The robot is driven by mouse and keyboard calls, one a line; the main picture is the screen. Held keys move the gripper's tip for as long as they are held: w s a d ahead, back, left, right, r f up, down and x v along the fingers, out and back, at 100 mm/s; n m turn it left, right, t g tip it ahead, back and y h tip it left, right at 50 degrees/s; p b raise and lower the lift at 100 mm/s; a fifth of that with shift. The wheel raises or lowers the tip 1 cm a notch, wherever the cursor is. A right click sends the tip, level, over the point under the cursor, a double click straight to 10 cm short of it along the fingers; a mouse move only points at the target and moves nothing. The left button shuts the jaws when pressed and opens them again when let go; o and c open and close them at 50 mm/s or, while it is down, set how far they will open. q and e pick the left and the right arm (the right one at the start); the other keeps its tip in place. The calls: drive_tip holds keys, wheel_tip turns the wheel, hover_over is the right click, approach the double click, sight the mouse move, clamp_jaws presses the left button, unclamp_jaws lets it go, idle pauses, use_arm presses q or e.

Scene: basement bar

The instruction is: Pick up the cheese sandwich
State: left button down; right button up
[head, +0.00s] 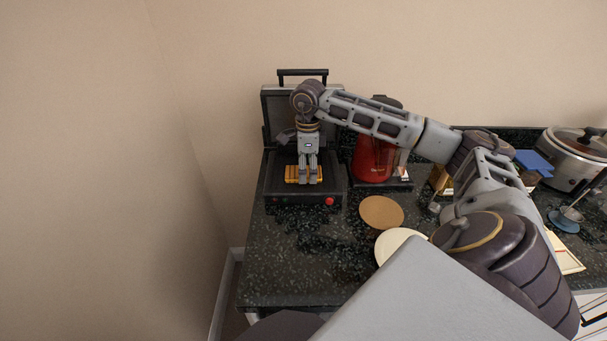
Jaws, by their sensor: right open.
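The cheese sandwich (292,176), golden-orange with grill ridges, lies on the lower plate of the open black sandwich press (279,190) at the left end of the counter. My right gripper (308,181) points down over the sandwich, with its fingertips at or just in front of it. The fingers hide part of the sandwich, and I cannot tell whether they touch it. The right gripper is open. My left gripper is not in view.
The press lid stands raised behind my right wrist. A red appliance (371,160) stands right of the press. A brown round board (381,212) and a cream plate (390,247) lie on the dark counter (290,260). A slow cooker (574,165) stands far right. The front-left counter is clear.

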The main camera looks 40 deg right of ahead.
drive_tip(key=shift+f, duration=0.35)
drive_tip(key=c, duration=1.1)
drive_tip(key=shift+r, duration=0.2)
drive_tip(key=shift+c, duration=0.2)
wheel_tip(320, 180, up, 10)
drive_tip(key=shift+f, duration=0.15)
idle(0.4)
